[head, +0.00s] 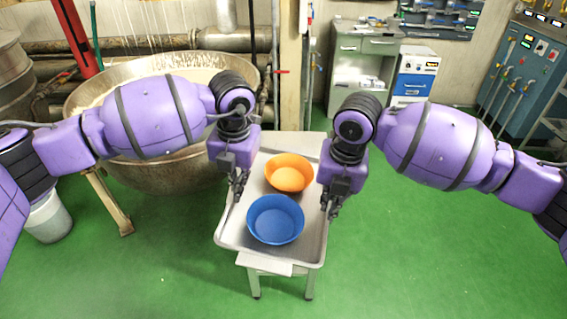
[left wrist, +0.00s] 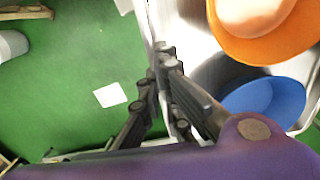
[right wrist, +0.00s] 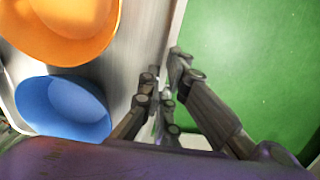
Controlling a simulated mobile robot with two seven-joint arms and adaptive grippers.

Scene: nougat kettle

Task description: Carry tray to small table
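A grey metal tray (head: 229,238) holds an orange bowl (head: 289,173) at the back and a blue bowl (head: 275,220) in front. It lies over a pale small table (head: 299,143) with legs showing below; I cannot tell whether they touch. My left gripper (head: 237,188) is at the tray's left rim. In the left wrist view its fingers (left wrist: 160,66) are close together across the rim and look shut on it. My right gripper (head: 331,205) is at the right rim. In the right wrist view its fingers (right wrist: 164,68) straddle the rim; whether they press on it is unclear.
A large metal kettle (head: 167,178) stands at the left, close to my left arm. A grey cabinet (head: 361,65) and a white-and-blue unit (head: 412,78) stand at the back. The green floor (head: 420,255) is clear in front and to the right.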

